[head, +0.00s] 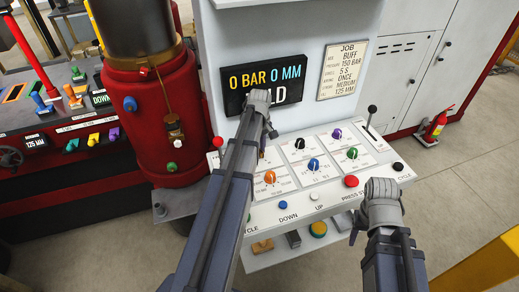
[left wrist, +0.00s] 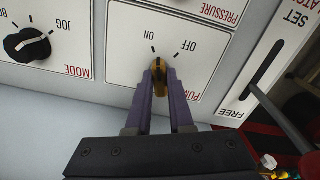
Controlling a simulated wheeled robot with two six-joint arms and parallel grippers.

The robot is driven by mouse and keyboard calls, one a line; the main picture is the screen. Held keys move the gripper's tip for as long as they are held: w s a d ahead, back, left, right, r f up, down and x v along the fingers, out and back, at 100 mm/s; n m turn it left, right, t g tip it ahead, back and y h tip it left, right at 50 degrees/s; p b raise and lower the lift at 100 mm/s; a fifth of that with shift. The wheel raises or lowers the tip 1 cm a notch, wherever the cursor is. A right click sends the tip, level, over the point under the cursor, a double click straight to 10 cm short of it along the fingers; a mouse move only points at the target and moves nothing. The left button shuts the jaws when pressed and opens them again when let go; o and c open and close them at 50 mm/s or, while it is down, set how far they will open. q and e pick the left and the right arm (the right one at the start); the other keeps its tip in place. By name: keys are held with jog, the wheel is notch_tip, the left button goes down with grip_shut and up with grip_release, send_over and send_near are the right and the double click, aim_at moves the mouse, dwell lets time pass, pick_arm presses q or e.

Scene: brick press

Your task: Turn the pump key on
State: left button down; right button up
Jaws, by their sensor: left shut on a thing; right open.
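The brass pump key (left wrist: 159,70) sits in the white pump plate (left wrist: 120,75) of the console. In the left wrist view the plate's words ON and OFF appear upside down, with a tick mark beside each. My left gripper (left wrist: 160,76) is shut on the key, one purple finger on each side. The fingers hide part of the key, so I cannot tell exactly which mark it points at. In the head view my left arm reaches over the console and mostly hides the key. My right gripper (head: 358,226) is open near the console's front right edge, partly hidden by its wrist.
A black mode knob (left wrist: 27,45) sits beside the pump plate, and a slotted SET/FREE lever plate (left wrist: 275,60) is on the other side. Coloured knobs and a red button (head: 351,181) cover the console. A dark display (head: 264,84) reads 0 BAR 0 MM.

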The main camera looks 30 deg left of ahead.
pick_arm(q)
jog(key=shift+n, duration=1)
jog(key=c, duration=0.8)
grip_release()
jog(key=shift+r, duration=0.1)
notch_tip(320, 180, up, 8)
jog(key=p, duration=0.8)
jog(key=shift+f, duration=0.2)
